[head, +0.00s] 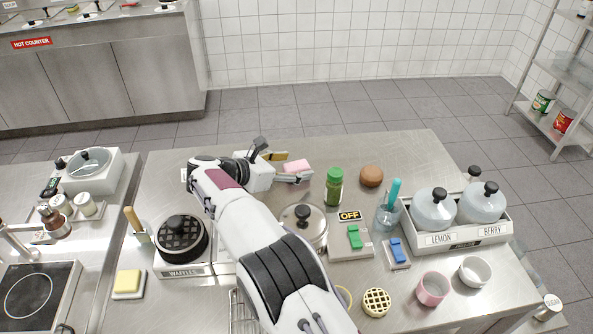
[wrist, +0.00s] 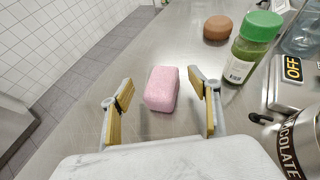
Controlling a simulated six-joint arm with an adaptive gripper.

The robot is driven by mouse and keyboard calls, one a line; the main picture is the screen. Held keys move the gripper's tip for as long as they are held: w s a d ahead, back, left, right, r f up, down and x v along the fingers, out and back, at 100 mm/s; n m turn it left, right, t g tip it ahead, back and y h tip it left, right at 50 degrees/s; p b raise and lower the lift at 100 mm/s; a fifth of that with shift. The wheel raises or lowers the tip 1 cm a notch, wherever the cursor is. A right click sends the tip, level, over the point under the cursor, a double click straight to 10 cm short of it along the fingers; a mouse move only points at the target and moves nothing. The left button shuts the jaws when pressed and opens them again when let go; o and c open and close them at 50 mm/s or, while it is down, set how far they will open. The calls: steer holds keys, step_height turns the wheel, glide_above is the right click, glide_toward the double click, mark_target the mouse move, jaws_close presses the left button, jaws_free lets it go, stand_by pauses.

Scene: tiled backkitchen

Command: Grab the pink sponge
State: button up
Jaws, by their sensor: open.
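The pink sponge (wrist: 161,88) lies on the steel counter, a rounded block. In the wrist view it sits between and just ahead of my gripper's (wrist: 160,110) two yellow-padded fingers, with a gap on each side. The right finger is close to it. In the head view the sponge (head: 297,168) is partly hidden behind one finger. My gripper (head: 277,162) is open and empty at the far side of the counter.
A green-capped jar (wrist: 252,45) and a brown round object (wrist: 217,27) stand right of the sponge. A lidded pot (head: 303,222), an OFF switch box (head: 350,241) and a jar tray (head: 455,245) stand nearer. The counter left of the sponge is clear.

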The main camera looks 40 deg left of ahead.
mark_target(292, 167)
steer(key=shift+c, duration=0.4)
steer(key=c, duration=1.1)
steer(key=shift+o, duration=0.2)
steer(key=shift+r, duration=0.15)
step_height(292, 167, up, 10)
